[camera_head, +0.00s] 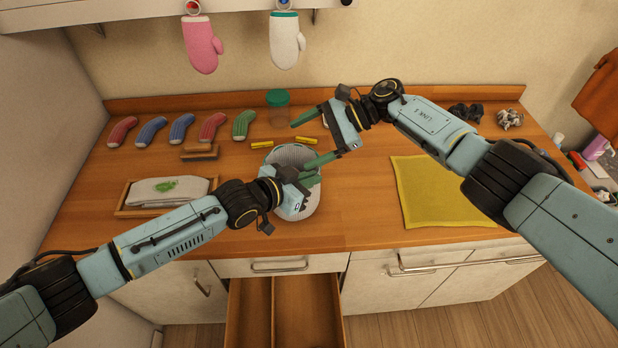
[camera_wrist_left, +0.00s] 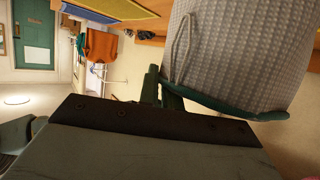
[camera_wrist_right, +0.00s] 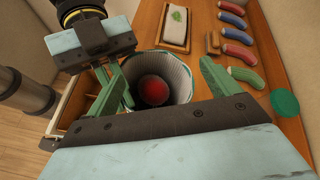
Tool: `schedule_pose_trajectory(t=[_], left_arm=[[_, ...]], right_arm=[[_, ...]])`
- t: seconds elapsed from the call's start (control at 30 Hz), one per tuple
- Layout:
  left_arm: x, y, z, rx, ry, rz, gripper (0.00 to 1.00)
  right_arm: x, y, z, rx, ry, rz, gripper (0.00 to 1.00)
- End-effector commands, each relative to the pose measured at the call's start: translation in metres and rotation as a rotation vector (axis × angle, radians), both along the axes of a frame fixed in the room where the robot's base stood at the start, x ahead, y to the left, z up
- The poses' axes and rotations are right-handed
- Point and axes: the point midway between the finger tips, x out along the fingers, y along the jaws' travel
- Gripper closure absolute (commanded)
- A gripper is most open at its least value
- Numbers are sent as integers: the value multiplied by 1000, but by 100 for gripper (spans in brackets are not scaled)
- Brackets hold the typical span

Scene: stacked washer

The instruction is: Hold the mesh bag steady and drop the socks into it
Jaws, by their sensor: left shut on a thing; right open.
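The grey mesh bag (camera_head: 306,204) stands open on the wooden counter, with its mouth up. My left gripper (camera_head: 290,180) is shut on its near rim; the left wrist view shows the fingers (camera_wrist_left: 165,92) at the teal rim of the bag (camera_wrist_left: 240,50). My right gripper (camera_head: 313,141) is open and empty above the bag's mouth. In the right wrist view its fingers (camera_wrist_right: 168,82) spread on either side of the bag (camera_wrist_right: 181,82). A round red thing (camera_wrist_right: 154,90), perhaps a rolled sock, lies inside. Dark bundles (camera_head: 465,112) and a grey patterned bundle (camera_head: 510,118), possibly socks, lie at the back right.
Several red, blue and green curved items (camera_head: 183,127) line the back left, near a brush (camera_head: 200,152) and a green-lidded jar (camera_head: 278,108). A tray (camera_head: 122,209) holds a folded cloth. A yellow cloth (camera_head: 445,190) lies right. A drawer (camera_head: 310,310) is open below.

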Motion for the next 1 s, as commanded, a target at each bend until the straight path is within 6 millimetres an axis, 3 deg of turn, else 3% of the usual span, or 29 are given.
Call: schedule_pose_trajectory(t=[0.3,0.5,0.9,0.93,1.0], left_arm=[[0,2,-3,7,4,2,100],[-1,2,-3,7,4,2,100],[-1,2,-3,7,4,2,100],[-1,2,-3,7,4,2,91],[-1,2,-3,7,4,2,82]], right_arm=[[5,-61,34,1,-3,-3,12],[7,-84,46,1,-3,-3,12],[7,-89,49,1,-2,-2,12],[7,-89,49,1,-2,-2,12],[7,-89,49,1,-2,-2,12]])
